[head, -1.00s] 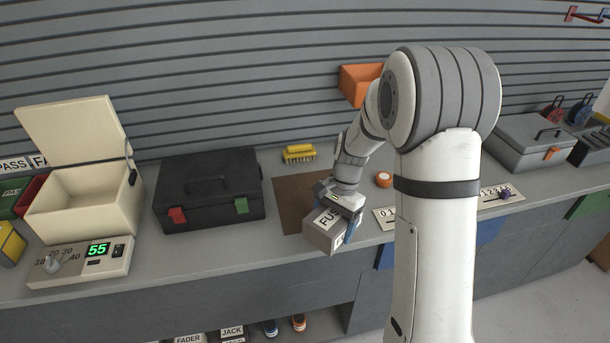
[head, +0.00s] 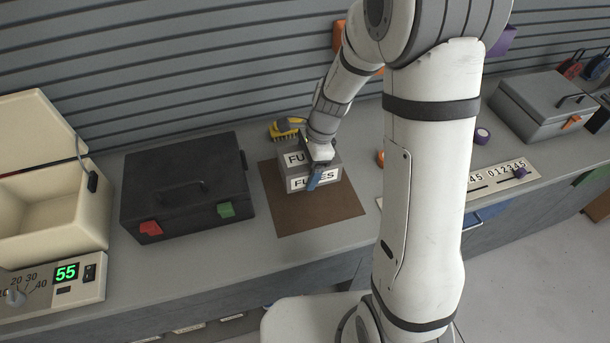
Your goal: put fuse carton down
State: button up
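The fuse carton (head: 296,186) is a small grey box with white labels reading FUSES on its front and FU on its top. It sits upright over the back part of a brown mat (head: 310,216) on the grey workbench; I cannot tell for sure whether its base touches the mat. My gripper (head: 318,170) comes down from above with its fingers at the carton, one blue finger pad showing against the front label. It looks shut on the carton. The far finger is hidden.
A yellow brush (head: 286,128) lies just behind the carton. A black case (head: 186,186) with red and green latches stands to the left, beside an open cream box (head: 50,205). An orange roll (head: 380,158) lies to the right, partly behind my arm. The mat's front is bare.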

jog(key=shift+s+f, duration=0.1)
jog(key=shift+f, duration=2.5)
jog(key=shift+f, duration=0.2)
jog(key=o, duration=1.2)
jog(key=shift+o, duration=0.2)
jog(key=shift+r, duration=0.15)
